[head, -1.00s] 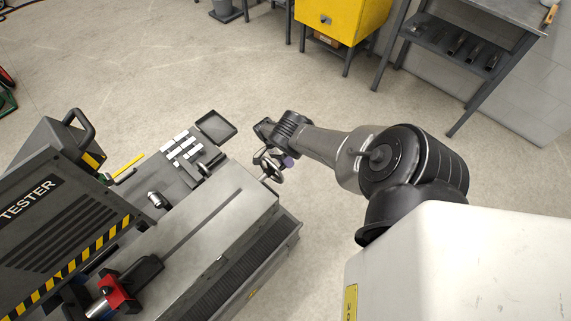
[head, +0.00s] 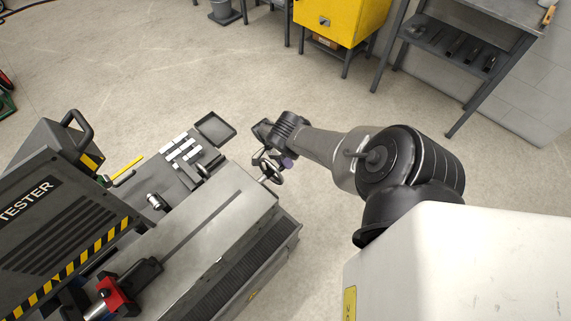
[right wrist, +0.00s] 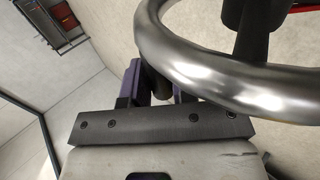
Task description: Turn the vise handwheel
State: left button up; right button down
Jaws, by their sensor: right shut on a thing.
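The vise handwheel (head: 279,178) is a shiny metal ring at the right end of the grey machine bench. In the right wrist view its thick rim (right wrist: 225,85) arcs across the top right, with a dark hub above it. My right gripper (head: 287,161) is at the far right side of the wheel. In the right wrist view my right gripper (right wrist: 156,88) has its purple-grey fingers on either side of a dark handle (right wrist: 157,84) beside the rim, shut on it. The rim partly hides one finger. My left gripper is out of view.
A black tester (head: 60,225) with striped edging stands on the bench (head: 190,235), with a red clamp part (head: 112,292) nearby. A yellow cabinet (head: 345,18) and a shelf table (head: 460,50) stand farther back. The floor between is clear.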

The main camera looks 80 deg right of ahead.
jog(key=shift+d, duration=0.1)
dwell(0.3)
jog(key=c, duration=1)
grip_release()
jog(key=shift+w+d+r, duration=0.1)
jog(key=shift+d, duration=0.05)
jog(key=shift+o, duration=0.3)
jog(key=b+v, duration=0.3)
jog(key=v, duration=1)
jog(key=shift+w, duration=0.3)
jog(key=shift+d+r, duration=0.15)
